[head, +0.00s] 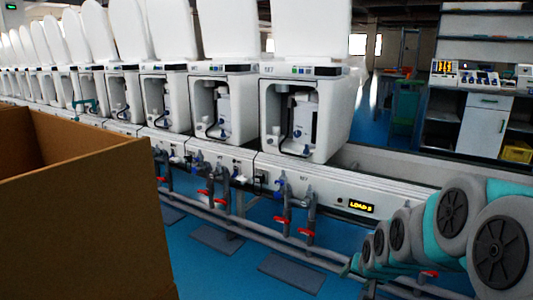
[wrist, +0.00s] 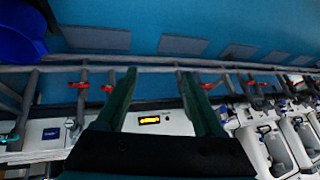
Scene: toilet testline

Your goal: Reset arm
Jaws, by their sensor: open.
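My gripper (wrist: 158,102) shows in the wrist view as two dark green fingers, spread apart with nothing between them. Beyond the gap are the white test line panel, a pipe and a lit yellow display (wrist: 150,120). My arm (head: 450,225), grey and teal, reaches in from the lower right of the head view. My gripper does not show clearly in the head view.
A row of white toilets (head: 300,110) with raised lids stands along the line. Pipes with red valves (head: 288,232) run below it. A large cardboard box (head: 85,215) stands at the left. A bench with a white cabinet (head: 485,125) is at the back right.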

